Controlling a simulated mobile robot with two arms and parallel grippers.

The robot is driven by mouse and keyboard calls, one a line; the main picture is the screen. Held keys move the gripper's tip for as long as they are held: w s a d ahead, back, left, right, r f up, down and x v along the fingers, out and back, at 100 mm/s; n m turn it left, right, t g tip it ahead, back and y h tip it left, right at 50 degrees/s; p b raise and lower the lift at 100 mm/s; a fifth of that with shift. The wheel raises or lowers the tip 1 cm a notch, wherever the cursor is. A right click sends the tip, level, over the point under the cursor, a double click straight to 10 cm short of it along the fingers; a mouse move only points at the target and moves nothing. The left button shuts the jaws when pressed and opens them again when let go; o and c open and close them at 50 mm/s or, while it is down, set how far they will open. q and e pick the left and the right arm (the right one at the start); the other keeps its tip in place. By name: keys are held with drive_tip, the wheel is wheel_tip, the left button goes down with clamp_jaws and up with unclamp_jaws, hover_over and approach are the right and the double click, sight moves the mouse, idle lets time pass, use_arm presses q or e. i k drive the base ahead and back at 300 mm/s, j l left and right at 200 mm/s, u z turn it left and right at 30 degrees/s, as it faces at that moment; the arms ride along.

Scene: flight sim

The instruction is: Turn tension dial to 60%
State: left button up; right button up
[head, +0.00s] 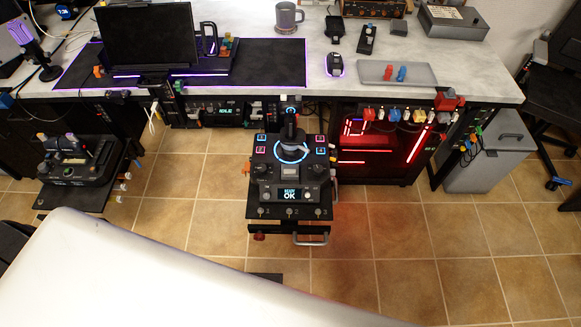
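A black flight-stick unit (290,165) stands on a bracket in front of the desk, near the middle of the head view. A blue-lit ring (291,151) surrounds the base of its upright stick (290,127). A small screen (289,194) on its front reads OK below smaller text. Lit square buttons sit at both sides of the ring. A red knob (259,237) shows low on the bracket's left. I cannot tell which part is the tension dial, and no percentage is readable. Neither of my grippers is in view.
The grey desk (459,58) carries a monitor (147,35), a mug (288,17) and a grey tray (397,73). A second control unit (75,160) stands at left. A red-lit case (385,145) and a bin (491,157) are at right.

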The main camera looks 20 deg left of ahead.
sight(263, 168)
drive_tip(key=k+u, duration=0.15)
drive_tip(key=u, duration=0.2)
drive_tip(key=k+j+u, duration=0.1)
drive_tip(key=u, duration=0.25)
drive_tip(key=k+j+u, duration=0.1)
drive_tip(key=u, duration=0.25)
drive_tip(key=k+j, duration=0.05)
